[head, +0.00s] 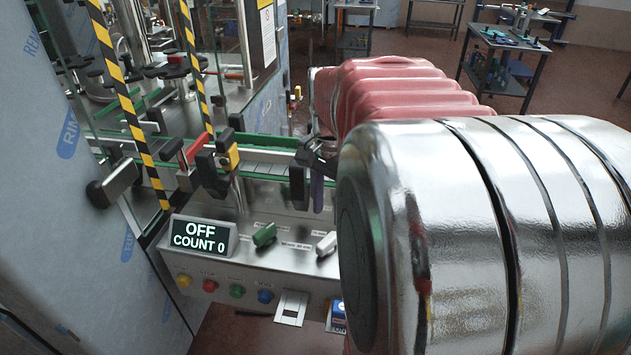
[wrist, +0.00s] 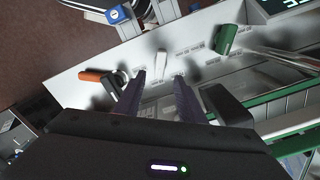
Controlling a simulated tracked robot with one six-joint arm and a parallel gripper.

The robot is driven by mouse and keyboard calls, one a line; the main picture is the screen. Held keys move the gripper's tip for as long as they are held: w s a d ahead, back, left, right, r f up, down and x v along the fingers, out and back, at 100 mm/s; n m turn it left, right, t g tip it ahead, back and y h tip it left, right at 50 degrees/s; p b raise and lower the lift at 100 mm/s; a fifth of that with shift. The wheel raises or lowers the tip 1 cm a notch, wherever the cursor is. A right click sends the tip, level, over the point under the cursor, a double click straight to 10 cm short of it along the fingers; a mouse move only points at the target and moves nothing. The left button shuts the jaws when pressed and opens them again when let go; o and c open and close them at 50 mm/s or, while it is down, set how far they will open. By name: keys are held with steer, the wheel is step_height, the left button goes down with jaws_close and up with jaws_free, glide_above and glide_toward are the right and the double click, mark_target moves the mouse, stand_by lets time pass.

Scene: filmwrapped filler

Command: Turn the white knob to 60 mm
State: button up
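The white knob (head: 327,243) sits on the grey sloping control panel, right of the green knob (head: 264,235). In the wrist view the white knob (wrist: 160,66) shows between and just beyond the two dark fingertips. My gripper (wrist: 159,77) is open and empty, with its fingers spread on either side of the knob in the picture. I cannot tell whether a fingertip touches it. In the head view my gripper (head: 309,200) hangs above the panel, above the white knob. The printed scale labels around the knob are too small to read.
An orange knob (wrist: 98,76) is left of the white one in the wrist view; the green knob (wrist: 227,38) is right. A display (head: 200,235) reads OFF, COUNT 0. Coloured buttons (head: 237,291) line the panel front. A green-edged conveyor (head: 265,160) runs behind.

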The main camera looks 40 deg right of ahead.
step_height(320, 180, up, 5)
steer(key=shift+r, duration=0.1)
stand_by(0.7)
steer(key=s+a+f+n+t, duration=0.2)
steer(key=a+n, duration=0.6)
steer(key=a, duration=0.3)
steer(key=s+a+f+n+t, duration=0.1)
steer(key=a+f+n+t, duration=0.1)
steer(key=a+n, duration=0.6)
steer(key=a+t, duration=0.1)
steer(key=a, duration=0.3)
steer(key=shift+s+a+t, duration=0.2)
steer(key=shift+s+t, duration=0.1)
steer(key=shift+s, duration=0.1)
